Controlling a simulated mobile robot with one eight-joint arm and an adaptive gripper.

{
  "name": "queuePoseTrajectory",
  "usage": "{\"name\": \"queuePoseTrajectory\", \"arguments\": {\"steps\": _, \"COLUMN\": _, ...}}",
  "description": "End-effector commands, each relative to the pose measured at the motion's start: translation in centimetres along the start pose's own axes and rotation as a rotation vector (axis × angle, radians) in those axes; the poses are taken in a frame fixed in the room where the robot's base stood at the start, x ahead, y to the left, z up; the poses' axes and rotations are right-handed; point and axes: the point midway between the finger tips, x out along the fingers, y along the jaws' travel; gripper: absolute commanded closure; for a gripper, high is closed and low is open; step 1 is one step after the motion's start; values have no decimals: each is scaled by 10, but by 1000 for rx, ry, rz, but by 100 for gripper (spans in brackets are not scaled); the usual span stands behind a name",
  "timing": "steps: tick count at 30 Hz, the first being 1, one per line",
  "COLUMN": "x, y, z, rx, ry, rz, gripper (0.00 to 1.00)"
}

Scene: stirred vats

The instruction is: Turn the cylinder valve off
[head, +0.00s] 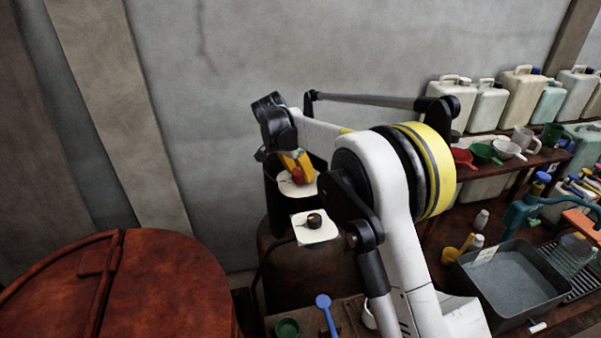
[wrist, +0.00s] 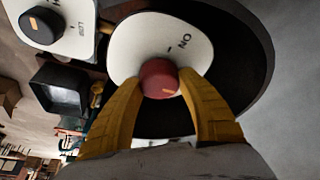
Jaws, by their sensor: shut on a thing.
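The red valve knob (wrist: 159,79) sits on a white round plate (wrist: 130,47) marked "ON" in the wrist view. In the wrist view my gripper (wrist: 165,88) has its two yellow fingers on either side of the knob, shut on it. In the head view my gripper (head: 297,172) is at the same white plate (head: 290,188), in front of the dark cylinder top, and its fingers and my arm partly hide the knob. The knob carries a small orange mark, low on its right side in the wrist view.
A black knob (head: 314,220) on a second white plate sits just below; it also shows in the wrist view (wrist: 41,26). A red-brown vat (head: 165,285) stands at left. Canisters (head: 522,92) line the shelf at right, above a grey basin (head: 509,285). Bare wall is behind.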

Motion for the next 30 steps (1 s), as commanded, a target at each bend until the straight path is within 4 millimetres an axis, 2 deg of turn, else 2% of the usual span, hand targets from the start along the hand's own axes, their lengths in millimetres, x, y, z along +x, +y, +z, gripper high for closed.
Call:
{"name": "queuePoseTrajectory", "arguments": {"steps": 14, "x": 1, "y": 0, "z": 1, "rx": 11, "ry": -2, "rz": 4, "gripper": 85}}
{"name": "queuePoseTrajectory", "arguments": {"steps": 15, "x": 1, "y": 0, "z": 1, "rx": 11, "ry": -2, "rz": 4, "gripper": 43}}
{"name": "queuePoseTrajectory", "arguments": {"steps": 16, "x": 1, "y": 0, "z": 0, "rx": 11, "ry": -2, "rz": 4, "gripper": 34}}
{"name": "queuePoseTrajectory", "arguments": {"steps": 17, "x": 1, "y": 0, "z": 0, "rx": 11, "ry": -2, "rz": 4, "gripper": 31}}
{"name": "queuePoseTrajectory", "arguments": {"steps": 26, "x": -1, "y": 0, "z": 0, "rx": 10, "ry": -1, "rz": 4, "gripper": 31}}
{"name": "queuePoseTrajectory", "arguments": {"steps": 30, "x": -15, "y": 0, "z": 0, "rx": 9, "ry": -1, "rz": 3, "gripper": 31}}
